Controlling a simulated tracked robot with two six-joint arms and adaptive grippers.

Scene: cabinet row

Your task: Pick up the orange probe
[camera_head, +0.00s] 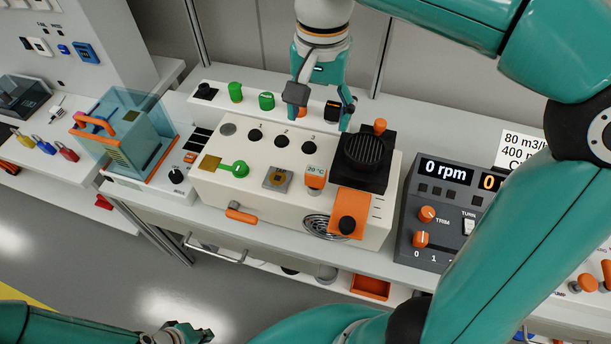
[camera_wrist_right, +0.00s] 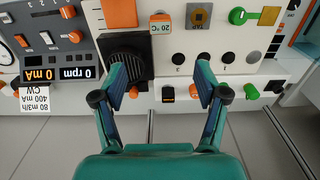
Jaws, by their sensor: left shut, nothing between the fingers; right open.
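Several orange parts show and I cannot tell for certain which is the probe. An orange block with a 20 °C label (camera_head: 315,181) stands on the cream instrument's top, and it also shows in the right wrist view (camera_wrist_right: 160,17). A small orange piece (camera_wrist_right: 195,91) sits on the rear strip, between the fingers in that view; my gripper mostly hides it in the head view. My right gripper (camera_head: 321,108) is open and empty above the rear strip; its spread fingers also show in the right wrist view (camera_wrist_right: 160,87). My left gripper (camera_head: 182,332) is shut and empty at the bottom edge.
The cream instrument (camera_head: 215,205) has a black grille block (camera_head: 362,160) at its right. Green knobs (camera_head: 267,101) stand on the rear strip. A grey rpm panel (camera_head: 430,190) is further right. A transparent box (camera_head: 125,120) stands left. My right arm covers much of the right side.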

